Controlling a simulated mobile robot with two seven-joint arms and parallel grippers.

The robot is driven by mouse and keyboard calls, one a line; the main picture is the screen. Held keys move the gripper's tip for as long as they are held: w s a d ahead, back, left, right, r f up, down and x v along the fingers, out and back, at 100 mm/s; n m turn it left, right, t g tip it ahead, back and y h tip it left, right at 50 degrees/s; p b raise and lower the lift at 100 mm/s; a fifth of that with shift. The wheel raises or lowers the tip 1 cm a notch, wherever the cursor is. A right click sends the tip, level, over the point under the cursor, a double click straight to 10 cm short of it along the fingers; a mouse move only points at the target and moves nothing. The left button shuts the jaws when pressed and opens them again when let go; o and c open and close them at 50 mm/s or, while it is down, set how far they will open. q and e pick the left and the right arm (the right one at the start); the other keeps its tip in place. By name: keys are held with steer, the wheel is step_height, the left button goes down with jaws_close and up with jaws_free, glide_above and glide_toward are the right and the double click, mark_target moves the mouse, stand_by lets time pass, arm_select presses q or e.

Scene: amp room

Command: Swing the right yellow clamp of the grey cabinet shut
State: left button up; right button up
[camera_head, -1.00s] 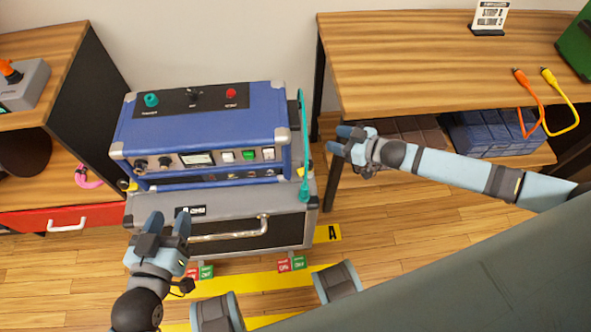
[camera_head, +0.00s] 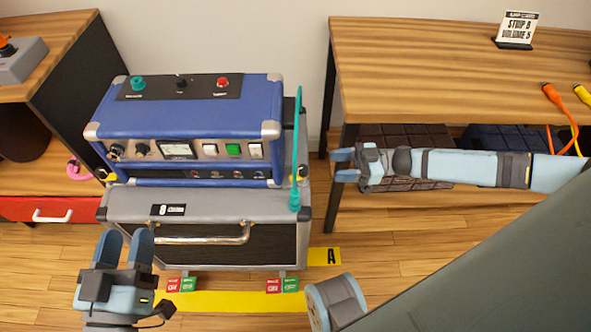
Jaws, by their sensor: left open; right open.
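The grey cabinet (camera_head: 120,204) stands on the floor under a blue amp unit (camera_head: 190,112). Its right yellow clamp (camera_head: 304,172) shows as a small yellow and dark part at the right side, partly hidden behind an upright teal bar (camera_head: 296,140). A left yellow clamp (camera_head: 110,178) shows at the other side. I cannot tell how far either clamp is swung. My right gripper (camera_head: 344,165) is open and empty, to the right of the right clamp and apart from it, fingers pointing left. My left gripper (camera_head: 125,246) is open and empty, in front of the cabinet's lower left.
A wooden table (camera_head: 450,75) stands at right, with dark crates on its shelf, cables on top and a sign (camera_head: 517,28). A wooden shelf unit (camera_head: 55,65) with a red drawer (camera_head: 70,209) stands at left. Red and green labels and yellow tape lie before the cabinet.

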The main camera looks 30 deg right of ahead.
mark_target(301, 168)
steer(key=b+x, duration=0.2)
steer(key=x, duration=0.7)
steer(key=shift+w+a+f, duration=0.1)
steer(key=shift+w+a, duration=0.05)
steer(key=shift+a, duration=0.25)
steer(key=shift+w+a, duration=0.2)
steer(key=shift+a, duration=0.3)
arm_select(q)
steer(key=shift+d+f+h, duration=0.25)
steer(key=shift+d+h, duration=0.05)
steer(key=shift+d, duration=0.1)
